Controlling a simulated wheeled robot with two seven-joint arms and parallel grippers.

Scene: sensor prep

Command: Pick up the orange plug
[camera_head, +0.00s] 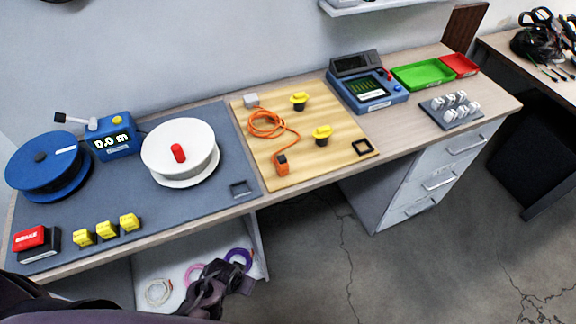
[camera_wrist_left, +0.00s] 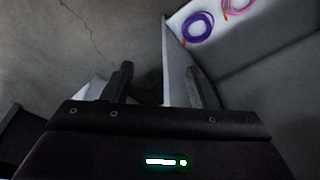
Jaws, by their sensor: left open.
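The orange plug (camera_head: 282,165) lies near the front edge of a light wooden board (camera_head: 327,163) on the bench. An orange cable (camera_head: 266,124) runs from it in loose loops toward a small grey block (camera_head: 251,100) at the board's back left. My left gripper (camera_head: 214,289) is low in front of the bench, below the tabletop and well apart from the plug. In the left wrist view its two fingers (camera_wrist_left: 160,88) stand apart with nothing between them. The plug is not in the left wrist view. My right gripper is not in view.
Two yellow-topped pieces (camera_head: 322,133) and a black square frame (camera_head: 363,147) sit on the board. A white spool (camera_head: 205,149) stands to its left, a blue meter (camera_head: 373,99) to its right. The bench's front edge (camera_head: 163,236) lies between my gripper and the plug.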

